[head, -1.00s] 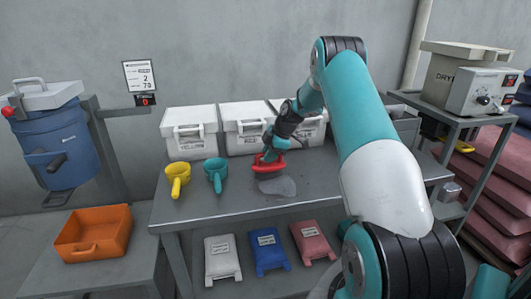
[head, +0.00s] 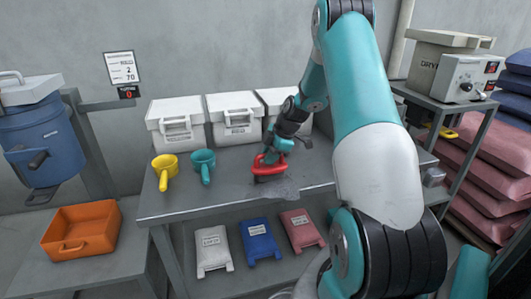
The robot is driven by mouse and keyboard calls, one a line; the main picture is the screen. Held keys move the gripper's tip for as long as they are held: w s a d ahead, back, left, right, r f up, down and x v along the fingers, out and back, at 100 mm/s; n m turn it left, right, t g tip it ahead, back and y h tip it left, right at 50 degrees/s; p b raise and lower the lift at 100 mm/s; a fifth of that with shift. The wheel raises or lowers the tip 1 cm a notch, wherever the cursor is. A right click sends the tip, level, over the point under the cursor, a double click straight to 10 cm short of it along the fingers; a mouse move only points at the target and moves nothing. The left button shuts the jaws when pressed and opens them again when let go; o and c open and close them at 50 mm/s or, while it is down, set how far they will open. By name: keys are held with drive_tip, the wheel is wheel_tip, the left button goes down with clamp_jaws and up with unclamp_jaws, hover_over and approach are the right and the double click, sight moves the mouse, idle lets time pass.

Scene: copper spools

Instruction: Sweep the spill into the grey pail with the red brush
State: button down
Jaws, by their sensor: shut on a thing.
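The red brush (head: 268,162) is upright on the grey bench, its dark bristles at the surface. My gripper (head: 271,154) is shut on its handle from above; the fingertips are small and partly hidden. The spill (head: 285,189) is a grey powdery patch in front and to the right of the brush, spread close to the bench's front edge. The bristles touch or overlap its back left part. I cannot make out the grey pail for certain; a pale rounded shape at the bottom edge, beside my arm, is mostly cut off.
The bench (head: 222,192) holds a yellow scoop (head: 165,168), a teal scoop (head: 202,163) and white lidded bins (head: 176,122) along the back. Bags (head: 258,244) lie on the lower shelf. An orange tray (head: 83,231) stands at left, a dryer (head: 464,75) at right.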

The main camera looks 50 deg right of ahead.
drive_tip(key=shift+s+a, duration=1.3)
drive_tip(key=shift+s, duration=3.1)
drive_tip(key=shift+r+p, duration=1.5)
drive_tip(key=shift+r, duration=0.9)
